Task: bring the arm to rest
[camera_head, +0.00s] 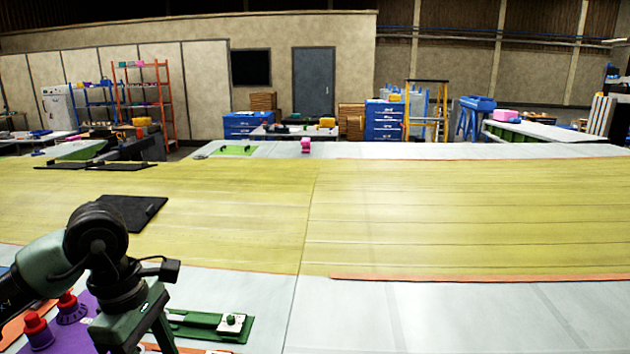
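My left arm (98,240) comes in from the left with its dark wrist bent downward. My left gripper (140,328) points down at the lower left, over the near edge of the work surface. Its green body and one finger show, but its fingertips run past the bottom edge, so its opening is hidden. I cannot see anything held in it. My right arm and gripper are out of view.
A large yellow-green wing panel (420,210) spans the white table (440,310). A dark plate (132,212) lies on it. Near my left gripper are a green tray (195,322) with a white part and a purple board (72,335) with red knobs. The right front is clear.

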